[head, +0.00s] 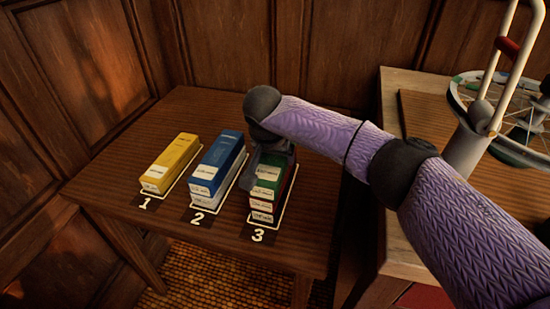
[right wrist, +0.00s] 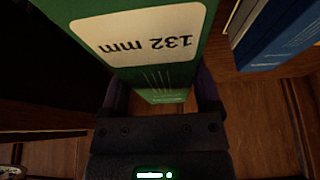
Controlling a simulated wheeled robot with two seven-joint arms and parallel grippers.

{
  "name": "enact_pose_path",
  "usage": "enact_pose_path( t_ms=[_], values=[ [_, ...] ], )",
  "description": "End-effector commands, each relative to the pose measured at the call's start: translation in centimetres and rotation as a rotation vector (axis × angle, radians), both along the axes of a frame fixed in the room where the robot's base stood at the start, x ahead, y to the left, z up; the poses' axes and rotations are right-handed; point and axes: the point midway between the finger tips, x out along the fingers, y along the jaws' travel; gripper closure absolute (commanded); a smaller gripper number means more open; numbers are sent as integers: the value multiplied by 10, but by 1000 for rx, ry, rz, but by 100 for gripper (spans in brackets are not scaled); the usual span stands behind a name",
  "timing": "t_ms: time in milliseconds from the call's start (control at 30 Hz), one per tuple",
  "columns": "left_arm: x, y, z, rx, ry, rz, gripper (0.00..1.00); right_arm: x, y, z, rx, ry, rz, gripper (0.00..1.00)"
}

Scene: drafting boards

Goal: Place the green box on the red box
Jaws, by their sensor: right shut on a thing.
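The green box (head: 265,183) is at the spot marked 3, directly above the red box (head: 262,200), with its label facing front. I see no clear gap between them, but cannot tell whether it rests fully. My right gripper (head: 272,153) is shut on the green box from above and behind. In the right wrist view the green box (right wrist: 185,73), labelled "132 mm", sits between the fingers of the right gripper (right wrist: 160,95). The red box shows only its front and a thin side edge. My left gripper is not in view.
A blue box (head: 222,152) sits on a pale box at spot 2, close left of the stack. A yellow box (head: 173,160) lies at spot 1. A bench with a spoked wheel (head: 505,105) stands right. The wooden table's (head: 312,215) right side is clear.

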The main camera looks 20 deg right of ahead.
Motion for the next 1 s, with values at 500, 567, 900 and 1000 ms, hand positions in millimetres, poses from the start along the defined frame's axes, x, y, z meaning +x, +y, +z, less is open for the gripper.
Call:
enact_pose_path(
  t_ms=[500,567,900,1000],
  values=[
    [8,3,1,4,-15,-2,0,0,0,0,-1,-1,0,0],
    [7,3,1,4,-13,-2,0,0,0,2,-1,-1,0,0],
    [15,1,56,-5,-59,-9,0,-26,19,88,2,-5,3,0],
    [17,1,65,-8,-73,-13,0,-32,23,105,1,-5,2,0]
  ],
)
